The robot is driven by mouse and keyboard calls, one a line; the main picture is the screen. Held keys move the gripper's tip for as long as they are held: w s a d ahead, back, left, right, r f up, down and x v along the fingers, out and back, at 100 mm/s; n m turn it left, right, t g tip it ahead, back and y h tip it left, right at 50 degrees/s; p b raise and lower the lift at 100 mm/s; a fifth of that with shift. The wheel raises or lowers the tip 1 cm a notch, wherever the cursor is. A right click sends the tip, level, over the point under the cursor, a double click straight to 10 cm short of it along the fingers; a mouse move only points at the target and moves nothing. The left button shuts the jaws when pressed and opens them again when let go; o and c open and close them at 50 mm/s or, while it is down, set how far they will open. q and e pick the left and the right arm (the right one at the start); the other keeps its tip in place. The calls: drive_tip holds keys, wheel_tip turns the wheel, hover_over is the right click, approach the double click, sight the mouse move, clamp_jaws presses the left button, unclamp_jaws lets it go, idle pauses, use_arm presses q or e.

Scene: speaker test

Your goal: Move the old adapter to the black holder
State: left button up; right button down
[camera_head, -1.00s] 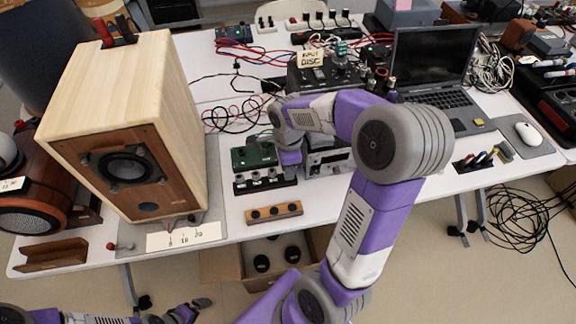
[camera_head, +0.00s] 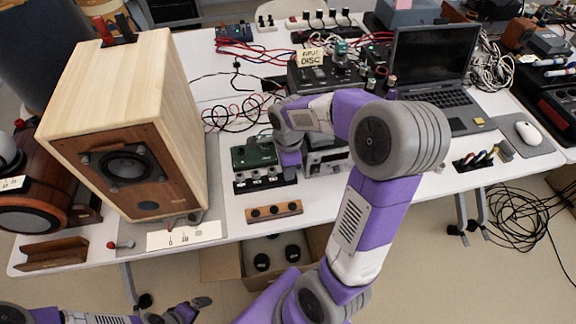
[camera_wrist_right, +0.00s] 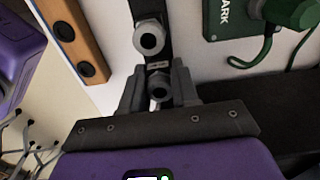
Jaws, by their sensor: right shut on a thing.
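The black holder (camera_head: 262,185) is a long block on the table in front of the green box, with several round fittings along it. In the wrist view the holder (camera_wrist_right: 151,14) runs up from the gripper, with a silver-ringed fitting (camera_wrist_right: 149,38) on it. My right gripper (camera_wrist_right: 158,82) is over the holder's right end, with its fingers on both sides of a dark round adapter (camera_wrist_right: 160,88). I cannot tell how deep that adapter sits in the holder. My left gripper (camera_head: 194,308) is low at the bottom edge, away from the table; its jaws are unclear.
A wooden strip (camera_head: 274,212) with dark round holes lies in front of the holder. The green box (camera_head: 254,155) is close behind it, with a cable visible in the wrist view. A large wooden speaker (camera_head: 125,125) stands left. An open carton (camera_head: 230,268) is below the table edge.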

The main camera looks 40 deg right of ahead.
drive_tip(key=shift+f, duration=0.45)
drive_tip(key=c, duration=0.8)
unclamp_jaws()
drive_tip(key=shift+r, duration=0.1)
drive_tip(key=shift+r+p, duration=3.25)
drive_tip(key=shift+r, duration=0.45)
